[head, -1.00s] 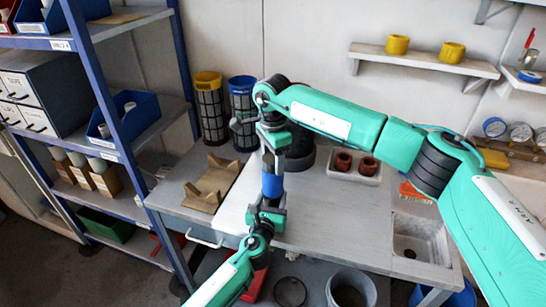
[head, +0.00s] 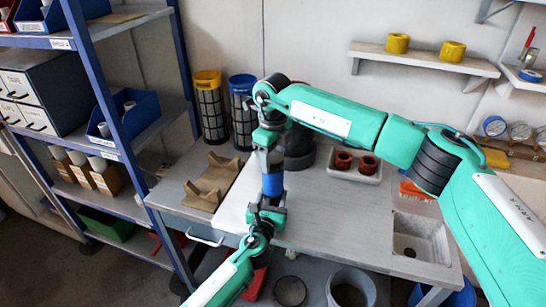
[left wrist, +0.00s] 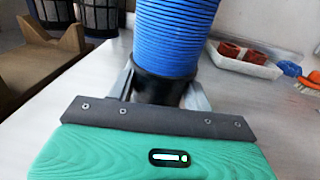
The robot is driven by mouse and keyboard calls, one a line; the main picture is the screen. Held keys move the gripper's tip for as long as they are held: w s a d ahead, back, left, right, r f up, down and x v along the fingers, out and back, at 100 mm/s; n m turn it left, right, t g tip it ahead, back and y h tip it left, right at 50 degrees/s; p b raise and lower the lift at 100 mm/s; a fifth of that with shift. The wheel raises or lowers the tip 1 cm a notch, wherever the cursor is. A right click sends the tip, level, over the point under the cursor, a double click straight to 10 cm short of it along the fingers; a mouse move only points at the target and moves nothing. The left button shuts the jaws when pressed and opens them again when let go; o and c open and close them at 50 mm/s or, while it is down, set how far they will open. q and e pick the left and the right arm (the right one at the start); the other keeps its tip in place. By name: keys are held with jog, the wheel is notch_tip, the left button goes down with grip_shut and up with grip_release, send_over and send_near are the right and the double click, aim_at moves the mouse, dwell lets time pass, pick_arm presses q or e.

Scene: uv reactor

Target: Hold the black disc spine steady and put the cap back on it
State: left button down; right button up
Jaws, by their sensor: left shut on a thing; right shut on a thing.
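The black disc spine, with a stack of blue ribbed discs on it, stands upright over the table; its blue part (head: 272,184) shows in the head view. In the left wrist view the blue discs (left wrist: 178,35) rise above the spine's black lower part (left wrist: 165,88). My left gripper (head: 268,211) is shut on that lower part from the front. My right gripper (head: 270,152) is directly above the blue discs, shut on the cap, which its fingers mostly hide. I cannot tell whether cap and spine touch. The stack's top is outside the left wrist view.
A wooden cradle (head: 212,184) lies on the table's left part. Yellow-topped (head: 210,105) and blue-topped (head: 243,108) mesh canisters stand behind. A white tray (head: 354,174) holds reddish rings to the right. A sink (head: 420,238) is at the right; the tabletop between is mostly clear.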

jog(key=shift+m, duration=1.1)
jog(key=o, duration=1.2)
jog(key=shift+c, duration=0.2)
notch_tip(320, 180, up, 12)
pick_arm(q)
jog(key=c, duration=0.5)
grip_release()
